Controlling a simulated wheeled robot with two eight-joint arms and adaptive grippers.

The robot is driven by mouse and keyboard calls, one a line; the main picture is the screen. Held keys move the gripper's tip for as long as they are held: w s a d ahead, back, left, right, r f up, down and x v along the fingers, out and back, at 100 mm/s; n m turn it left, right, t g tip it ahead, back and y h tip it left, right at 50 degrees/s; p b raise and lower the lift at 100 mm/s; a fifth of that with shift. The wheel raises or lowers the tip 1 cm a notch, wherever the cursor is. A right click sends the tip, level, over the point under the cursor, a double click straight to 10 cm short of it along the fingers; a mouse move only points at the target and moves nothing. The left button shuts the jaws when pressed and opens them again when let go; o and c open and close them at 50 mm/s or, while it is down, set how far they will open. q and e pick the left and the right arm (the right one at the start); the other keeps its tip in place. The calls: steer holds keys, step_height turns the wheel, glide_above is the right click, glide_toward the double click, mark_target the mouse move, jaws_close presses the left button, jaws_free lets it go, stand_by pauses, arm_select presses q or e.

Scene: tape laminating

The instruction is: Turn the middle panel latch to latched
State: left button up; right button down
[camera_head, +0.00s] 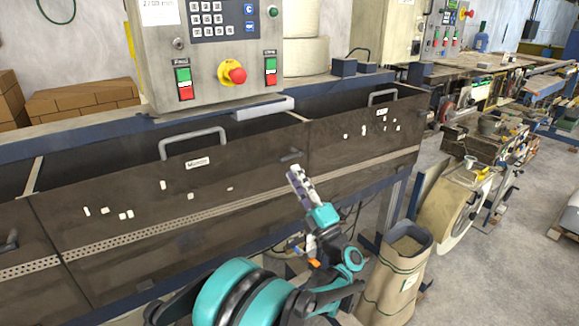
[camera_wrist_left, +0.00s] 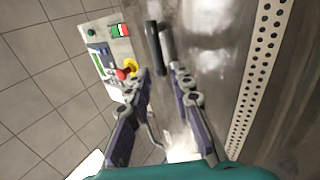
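The middle panel (camera_head: 130,190) is a dark, scuffed front panel with a grey bar handle and a white label. Its latch (camera_head: 291,156) is a small dark lever at the panel's upper right end, lying roughly along the panel. My left gripper (camera_head: 296,172) is just below the latch, reaching up to the panel. In the left wrist view the latch (camera_wrist_left: 153,47) is a dark bar just beyond the open fingers (camera_wrist_left: 162,74), roughly in line with the gap between them. I cannot tell whether a finger touches it. My right gripper is not in view.
A control box (camera_head: 215,50) with a red emergency button (camera_head: 237,75) stands above the panels. A grey bar handle (camera_head: 193,142) sticks out from the middle panel. The right panel (camera_head: 365,135) adjoins it. A paper sack (camera_head: 397,275) stands on the floor at right.

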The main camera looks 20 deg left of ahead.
arm_select(q)
steer(key=v, duration=0.7)
steer(key=w+d+r+m+t+h+b, duration=0.1)
steer(key=d+r+m+t+h, duration=0.2)
steer(key=m+h, duration=0.65)
steer(key=w+d+r+m+t+h+b, duration=0.1)
steer(key=d+r+m+t+h, duration=0.15)
steer(key=m+t+h, duration=0.5)
steer(key=s+a+f+m+g+h, duration=0.1)
steer(key=s+f+m+g, duration=0.3)
steer(key=s+f, duration=0.5)
steer(key=s+a+f+m+g+h+b, duration=0.1)
steer(key=s+a+f+m+g, duration=0.3)
steer(key=s+f+g, duration=0.4)
steer(key=s+a+f+m+g+b, duration=0.1)
steer(key=s+a+f+m+g, duration=0.2)
steer(key=s+f+g, duration=0.3)
steer(key=s+f, duration=0.5)
steer(key=shift+s+a+m+h, duration=0.2)
steer(key=shift+s+m+h, duration=0.1)
steer(key=shift+m+h, duration=0.1)
